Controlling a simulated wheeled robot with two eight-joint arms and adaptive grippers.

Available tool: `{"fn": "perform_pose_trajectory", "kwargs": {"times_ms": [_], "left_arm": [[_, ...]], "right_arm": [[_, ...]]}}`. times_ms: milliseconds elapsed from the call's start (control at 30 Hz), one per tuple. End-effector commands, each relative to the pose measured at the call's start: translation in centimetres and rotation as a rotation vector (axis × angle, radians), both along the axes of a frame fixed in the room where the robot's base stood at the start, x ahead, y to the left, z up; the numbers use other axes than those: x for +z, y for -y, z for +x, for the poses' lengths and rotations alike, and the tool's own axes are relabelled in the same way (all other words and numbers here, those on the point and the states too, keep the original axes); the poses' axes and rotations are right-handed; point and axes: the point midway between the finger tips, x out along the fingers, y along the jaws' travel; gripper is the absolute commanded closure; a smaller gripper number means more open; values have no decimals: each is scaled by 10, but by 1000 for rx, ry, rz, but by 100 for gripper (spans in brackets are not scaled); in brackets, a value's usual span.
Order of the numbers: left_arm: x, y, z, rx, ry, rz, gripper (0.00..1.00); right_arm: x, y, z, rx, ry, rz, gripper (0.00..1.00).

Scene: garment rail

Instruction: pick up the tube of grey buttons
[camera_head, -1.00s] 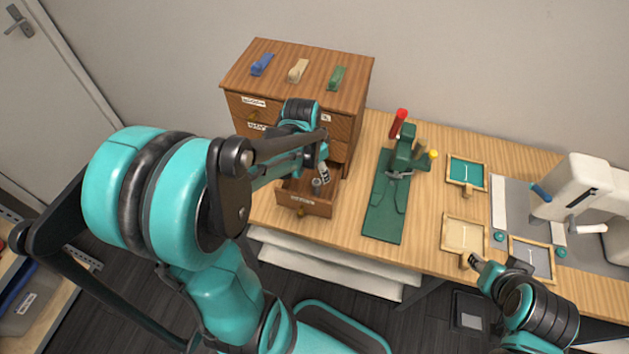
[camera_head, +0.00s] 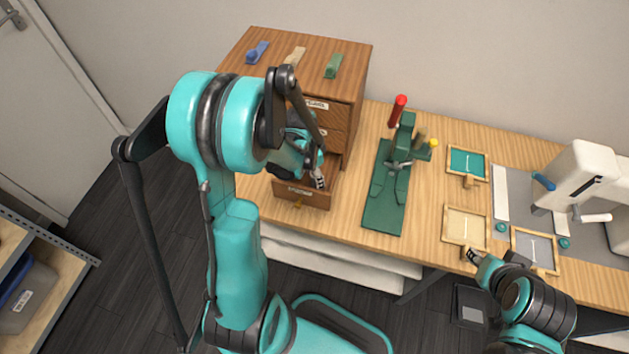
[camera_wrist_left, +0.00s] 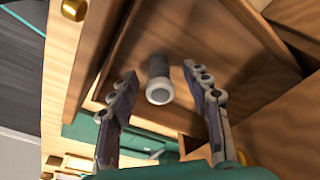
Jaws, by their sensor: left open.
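In the head view my left gripper (camera_head: 318,180) reaches into the drawer, and I cannot make out the tube there. My right gripper (camera_head: 472,256) is by the table's front edge, near a tray, and its jaws are too small to judge.
The wooden drawer cabinet (camera_head: 358,72) carries blue, beige and green handles on top. The drawer walls are close around my left gripper. A green press (camera_head: 385,195) stands to the right of the drawer.

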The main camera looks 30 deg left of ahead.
Motion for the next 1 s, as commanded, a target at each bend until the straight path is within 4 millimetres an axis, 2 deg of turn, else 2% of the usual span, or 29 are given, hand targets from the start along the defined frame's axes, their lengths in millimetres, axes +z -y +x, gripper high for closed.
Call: {"fn": "perform_pose_trajectory", "kwargs": {"times_ms": [167,200,367,400,767,1000], "left_arm": [[-1,0,0,0,0,0,52],[0,0,0,0,0,0,54],[0,0,0,0,0,0,97],[0,0,0,0,0,0,100],[2,0,0,1,0,0,100],[26,0,0,1,0,0,100]], "right_arm": [[0,0,0,0,0,0,61],[1,0,0,0,0,0,61],[1,0,0,0,0,0,61],[1,0,0,0,0,0,61],[2,0,0,0,0,0,61],[13,0,0,0,0,0,61]]}}
